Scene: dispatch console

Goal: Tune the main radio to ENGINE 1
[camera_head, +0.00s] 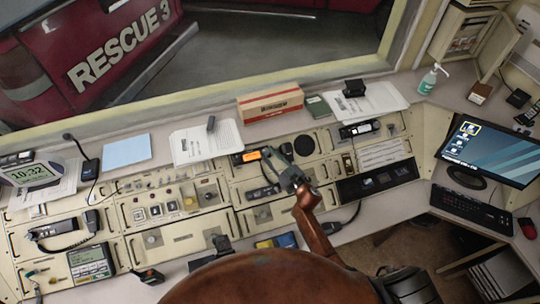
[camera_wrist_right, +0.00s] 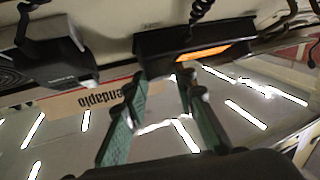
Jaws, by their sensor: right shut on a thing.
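The main radio (camera_head: 248,157) is a dark unit with a lit orange display in the upper middle of the console. It also shows in the right wrist view (camera_wrist_right: 195,50), where its display text is too blurred to read. My right gripper (camera_head: 290,168) reaches up to the radio's right end, just beside the display. In the right wrist view its green-padded fingers (camera_wrist_right: 163,78) meet the radio front with a narrow gap between them. They are shut on the radio's knob, which the fingers mostly hide. My left gripper is not in view.
Papers (camera_head: 205,143), a monitor (camera_head: 492,152) and a keyboard (camera_head: 470,207) surround the sloped console. Another black radio unit (camera_wrist_right: 55,65) with a coiled cord is beside the fingers.

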